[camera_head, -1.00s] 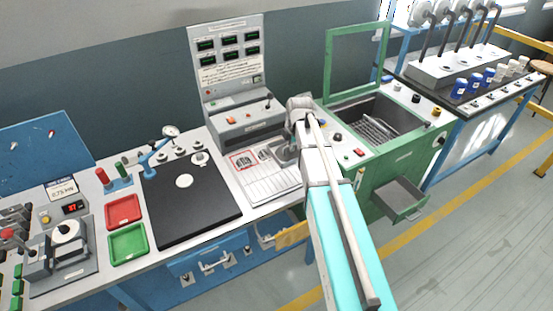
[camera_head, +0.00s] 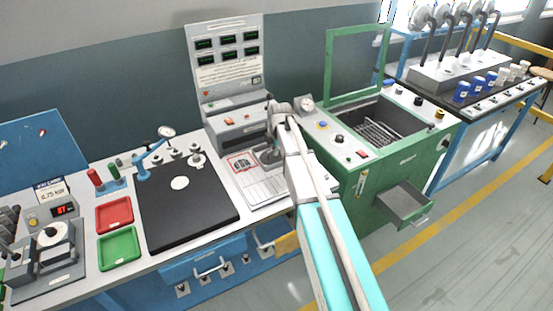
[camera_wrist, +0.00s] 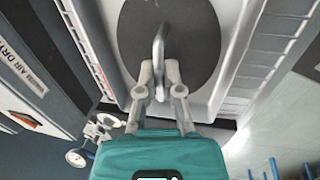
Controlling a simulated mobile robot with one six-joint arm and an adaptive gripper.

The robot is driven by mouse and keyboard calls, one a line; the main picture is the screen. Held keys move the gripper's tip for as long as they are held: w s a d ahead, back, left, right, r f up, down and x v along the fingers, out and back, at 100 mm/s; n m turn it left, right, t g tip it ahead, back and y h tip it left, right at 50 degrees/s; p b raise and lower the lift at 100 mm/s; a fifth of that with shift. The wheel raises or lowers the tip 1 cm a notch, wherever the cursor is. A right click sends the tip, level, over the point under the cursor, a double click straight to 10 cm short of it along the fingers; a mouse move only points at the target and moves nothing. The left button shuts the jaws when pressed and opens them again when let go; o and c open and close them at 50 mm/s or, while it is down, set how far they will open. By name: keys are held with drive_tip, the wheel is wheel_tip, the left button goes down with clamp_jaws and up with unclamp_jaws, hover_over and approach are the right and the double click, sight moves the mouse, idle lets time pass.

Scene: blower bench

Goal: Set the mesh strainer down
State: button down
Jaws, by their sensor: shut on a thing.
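The mesh strainer (camera_wrist: 190,38) is a dark grey round disc with a light upright handle in the wrist view. My gripper (camera_wrist: 160,75) is shut on that handle. In the head view my gripper (camera_head: 275,146) is over the white ribbed board at the right end of the bench, and the strainer (camera_head: 268,156) shows as a small grey patch beside it, partly hidden by my arm. The strainer is over the white board (camera_head: 262,187); I cannot tell whether it touches it.
A grey panel with displays (camera_head: 228,70) stands behind the board. A black mat (camera_head: 185,215) lies to the left, with red (camera_head: 114,214) and green (camera_head: 119,247) trays beyond it. A green machine (camera_head: 400,165) with an open lid stands to the right.

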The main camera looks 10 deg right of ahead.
sight(273, 156)
drive_tip(key=shift+w+a+f+b, duration=0.15)
drive_tip(key=shift+w+f+b, duration=0.05)
drive_tip(key=shift+f+b, duration=0.25)
drive_tip(key=shift+w+a+f+b, duration=0.15)
drive_tip(key=shift+f+b, duration=0.25)
drive_tip(key=shift+b, duration=0.05)
drive_tip(key=shift+f+b, duration=1.15)
drive_tip(key=shift+f, duration=0.1)
drive_tip(key=c, duration=0.8)
unclamp_jaws()
drive_tip(key=shift+r, duration=0.2)
wheel_tip(273, 156, up, 12)
drive_tip(key=s+p, duration=0.2)
drive_tip(key=p, duration=1)
drive_tip(key=shift+s+d+f, duration=0.15)
drive_tip(key=shift+d, duration=0.25)
